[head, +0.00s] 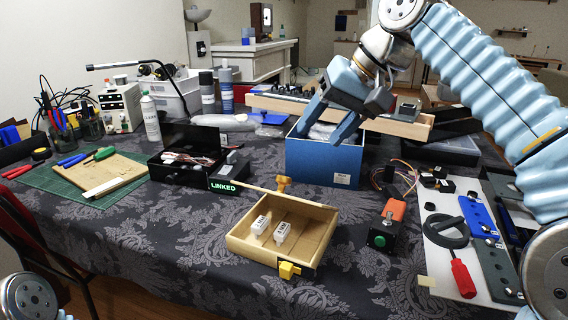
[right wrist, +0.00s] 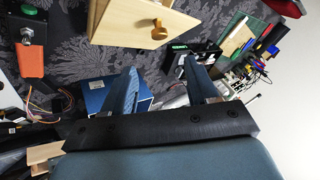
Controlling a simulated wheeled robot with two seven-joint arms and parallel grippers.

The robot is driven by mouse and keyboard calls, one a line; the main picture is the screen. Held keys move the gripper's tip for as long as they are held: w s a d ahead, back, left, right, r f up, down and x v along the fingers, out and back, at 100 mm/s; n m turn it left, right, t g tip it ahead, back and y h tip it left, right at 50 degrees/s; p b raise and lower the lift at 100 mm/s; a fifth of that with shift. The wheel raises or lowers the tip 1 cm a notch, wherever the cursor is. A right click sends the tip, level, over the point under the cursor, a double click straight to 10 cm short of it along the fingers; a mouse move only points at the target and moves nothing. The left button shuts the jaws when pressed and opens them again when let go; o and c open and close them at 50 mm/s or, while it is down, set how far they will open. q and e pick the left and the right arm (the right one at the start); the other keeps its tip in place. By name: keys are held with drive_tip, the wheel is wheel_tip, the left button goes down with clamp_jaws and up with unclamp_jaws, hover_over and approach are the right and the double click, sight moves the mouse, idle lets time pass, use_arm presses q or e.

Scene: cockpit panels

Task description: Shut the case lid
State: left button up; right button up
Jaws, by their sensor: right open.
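A small black case (head: 185,170) stands left of centre on the table, its dark lid (head: 193,136) raised at the back and light items inside. In the right wrist view, part of a dark box with a green mark, probably the case (right wrist: 205,48), shows past one finger. My right gripper (head: 332,122) is open and empty, pointing down at the top of the blue box (head: 322,166), to the right of the case and apart from it. I cannot tell whether its fingers touch the box. My left gripper is out of view.
A wooden drawer box (head: 318,248) with two white pieces sits in front of the blue box. A dark block (head: 230,170) with a green LINKED display is beside the case. A green mat (head: 62,186) lies left. A tool panel (head: 437,264) lies right.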

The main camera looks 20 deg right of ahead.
drive_tip(key=x, duration=1.3)
drive_tip(key=shift+s, duration=0.1)
clamp_jaws()
